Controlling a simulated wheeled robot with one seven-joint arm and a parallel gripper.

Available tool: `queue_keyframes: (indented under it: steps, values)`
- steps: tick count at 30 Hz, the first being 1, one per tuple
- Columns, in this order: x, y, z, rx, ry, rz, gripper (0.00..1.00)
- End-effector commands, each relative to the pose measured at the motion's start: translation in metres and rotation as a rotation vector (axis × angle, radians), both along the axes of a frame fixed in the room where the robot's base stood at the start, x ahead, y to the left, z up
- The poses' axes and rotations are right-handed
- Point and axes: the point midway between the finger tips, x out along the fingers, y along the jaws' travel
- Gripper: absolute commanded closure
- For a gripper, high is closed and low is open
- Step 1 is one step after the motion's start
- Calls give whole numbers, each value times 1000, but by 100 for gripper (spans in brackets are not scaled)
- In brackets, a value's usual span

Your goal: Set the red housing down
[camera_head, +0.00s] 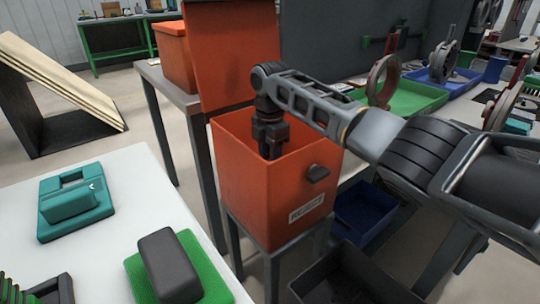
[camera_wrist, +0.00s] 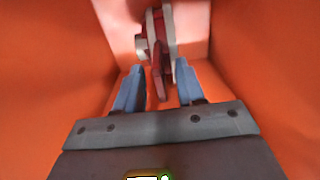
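The red housing (camera_wrist: 163,52) shows in the wrist view inside the orange bin (camera_wrist: 60,60), ahead of my gripper (camera_wrist: 160,82). It has a pale ring-like part and a thin red edge that reaches back between my two blue fingers. The fingers stand apart, with a gap visible beside the red edge, so my gripper looks open. In the head view my gripper (camera_head: 272,150) points down into the open top of the bin (camera_head: 255,195). The bin's walls hide the housing and the fingertips there.
The bin stands on a grey stand (camera_head: 285,255), its orange lid raised behind it. A white table (camera_head: 100,200) with a teal part (camera_head: 75,205) and a dark block on a green piece is at left. Blue and green trays with ring-shaped parts are at right.

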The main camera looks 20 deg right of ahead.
Motion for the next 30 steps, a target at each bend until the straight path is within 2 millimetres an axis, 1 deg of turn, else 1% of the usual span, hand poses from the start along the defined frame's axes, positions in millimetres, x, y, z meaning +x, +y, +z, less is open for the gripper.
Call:
queue_keyframes:
  steps: [5, 12, 18, 24, 30]
  values:
    - [1, 0, 18, 0, -2, 1, 61]
    - [1, 0, 68, 1, -3, 0, 61]
    - [1, 0, 103, 1, -3, 0, 61]
    - [1, 0, 120, 0, -1, 0, 61]
    - [0, 0, 122, 0, 0, 0, 61]
